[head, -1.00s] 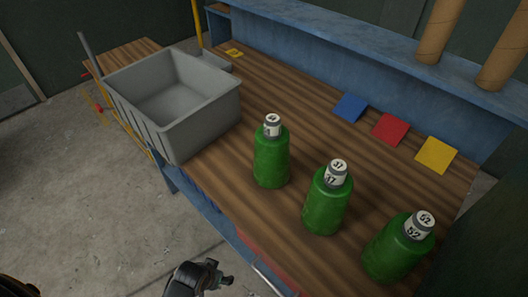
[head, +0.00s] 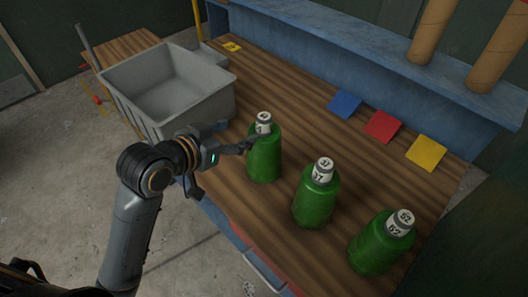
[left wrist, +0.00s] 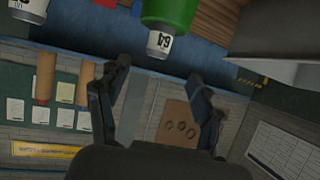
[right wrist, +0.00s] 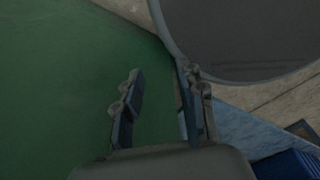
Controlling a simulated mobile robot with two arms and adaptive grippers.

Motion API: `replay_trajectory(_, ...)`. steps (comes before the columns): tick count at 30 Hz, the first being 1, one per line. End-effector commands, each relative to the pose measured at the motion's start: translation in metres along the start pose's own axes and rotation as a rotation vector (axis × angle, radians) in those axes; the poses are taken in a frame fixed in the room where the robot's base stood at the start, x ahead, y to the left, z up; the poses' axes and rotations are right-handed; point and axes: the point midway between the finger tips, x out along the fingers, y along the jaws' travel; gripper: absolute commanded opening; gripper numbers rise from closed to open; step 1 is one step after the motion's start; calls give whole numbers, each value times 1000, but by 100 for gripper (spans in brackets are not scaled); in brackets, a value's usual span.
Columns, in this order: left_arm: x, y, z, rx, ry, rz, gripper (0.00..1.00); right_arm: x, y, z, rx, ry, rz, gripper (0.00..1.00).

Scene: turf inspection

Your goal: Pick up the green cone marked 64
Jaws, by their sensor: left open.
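The green cone marked 64 (head: 264,160) stands upright on the wooden bench, a bottle-like green body with a white numbered top. It is the leftmost of three in the head view. My left gripper (head: 226,168) is open beside its left side, with one finger close to its neck; contact cannot be told. In the left wrist view the cone's white top (left wrist: 160,43), reading 64, shows upside down ahead of the spread, empty fingers (left wrist: 160,75). My right gripper (right wrist: 158,84) is open and empty, seen only in the right wrist view.
Green cones marked 37 (head: 316,197) and 52 (head: 382,245) stand to the right on the bench (head: 300,130). A grey bin (head: 205,112) is behind my left gripper. Blue (head: 344,103), red (head: 383,126) and yellow (head: 426,152) squares lie toward the back.

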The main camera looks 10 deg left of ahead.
Motion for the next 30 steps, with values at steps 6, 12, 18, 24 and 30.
replay_trajectory(6,44,1,0,-4,-1,1,66,-4,1,0,0,0,1,40)
replay_trajectory(12,71,0,1,-2,-2,0,66,-6,1,-1,-2,0,0,40)
replay_trajectory(18,85,1,1,-4,-3,1,66,-9,-1,-2,-4,1,-2,40)
replay_trajectory(24,115,2,4,-2,-3,0,66,-16,-6,-3,-3,2,-8,40)
replay_trajectory(30,128,2,5,0,-2,0,66,-17,-7,-4,-2,3,-9,40)
